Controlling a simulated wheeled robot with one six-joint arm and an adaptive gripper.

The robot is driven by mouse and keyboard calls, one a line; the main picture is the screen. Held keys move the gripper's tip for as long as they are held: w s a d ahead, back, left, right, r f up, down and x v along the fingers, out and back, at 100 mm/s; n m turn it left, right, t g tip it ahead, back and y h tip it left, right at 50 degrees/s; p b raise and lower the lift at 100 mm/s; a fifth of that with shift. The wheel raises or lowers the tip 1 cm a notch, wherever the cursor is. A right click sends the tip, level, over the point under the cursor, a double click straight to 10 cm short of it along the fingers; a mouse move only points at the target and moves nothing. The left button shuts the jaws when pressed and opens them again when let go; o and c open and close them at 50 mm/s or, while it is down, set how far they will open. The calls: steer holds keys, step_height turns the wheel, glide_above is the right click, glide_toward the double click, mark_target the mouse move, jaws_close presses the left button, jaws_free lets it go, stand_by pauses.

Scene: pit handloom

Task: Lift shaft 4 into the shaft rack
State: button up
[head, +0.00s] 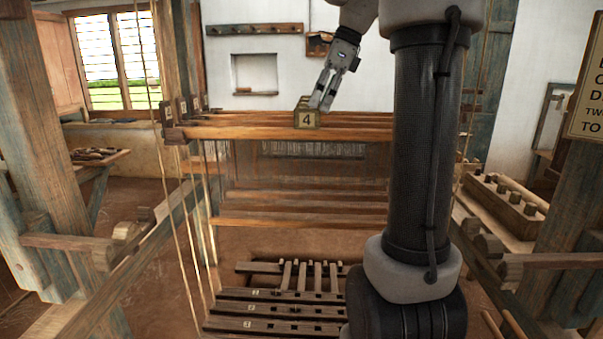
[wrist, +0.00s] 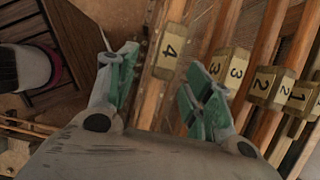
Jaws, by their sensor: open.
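Shaft 4 (head: 260,133) is the nearest of several long wooden bars hung across the loom. A pale block marked "4" (head: 306,119) sits at its middle. In the wrist view the "4" block (wrist: 169,48) lies between the two green-padded fingers. My gripper (head: 322,101) is open, just above and at the block, with its fingers spread to either side. Whether a finger touches the block I cannot tell. A peg rail (head: 255,29) is on the back wall; I cannot tell if it is the shaft rack.
Blocks marked 3 (wrist: 237,68), 2 (wrist: 262,85) and 1 (wrist: 300,96) lie close beside shaft 4. Cords (head: 190,230) hang at the left. Treadles (head: 275,310) lie below. Loom posts (head: 45,130) stand at the left and right. A wooden box (head: 500,205) stands at the right.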

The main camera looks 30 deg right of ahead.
mark_target(307, 124)
steer(key=shift+w+a+f, duration=0.15)
steer(key=shift+w+f, duration=0.1)
steer(key=shift+f, duration=0.05)
steer(key=x, duration=0.7)
steer(key=shift+w+a+r, duration=0.1)
steer(key=shift+w+a, duration=0.05)
steer(key=shift+w, duration=0.15)
jaws_close()
